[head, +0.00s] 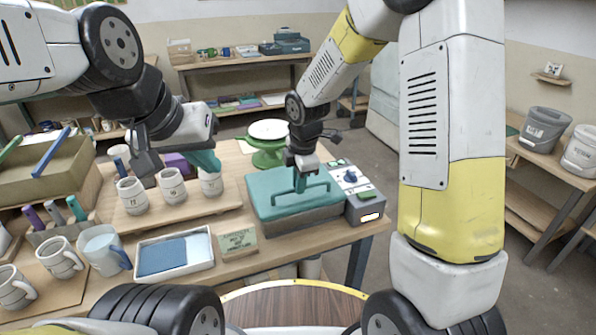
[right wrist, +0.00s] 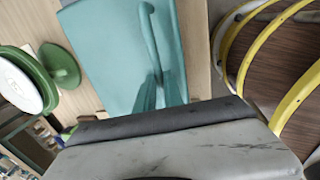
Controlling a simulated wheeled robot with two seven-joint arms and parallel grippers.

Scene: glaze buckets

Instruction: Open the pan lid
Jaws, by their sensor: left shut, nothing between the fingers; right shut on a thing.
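The pan (head: 305,220) is a grey rectangular box on the front right of the wooden table. Its teal lid (head: 265,190) lies flat over it, with a teal bar handle (head: 312,190) on top. The lid (right wrist: 100,50) and handle (right wrist: 150,35) also show in the right wrist view. My right gripper (head: 300,185) points down and is shut on the handle; its teal fingertips show in the right wrist view (right wrist: 160,92). I cannot tell whether the lid is raised at all. My left gripper (head: 208,162) is shut and empty, at the white cups, left of the pan.
A grey control box (head: 365,208) stands right beside the pan. A green turntable with a white top (head: 268,130) is behind it. White cups (head: 172,186) on a board, a small sign (head: 238,240) and a blue-filled tray (head: 172,256) are to the left.

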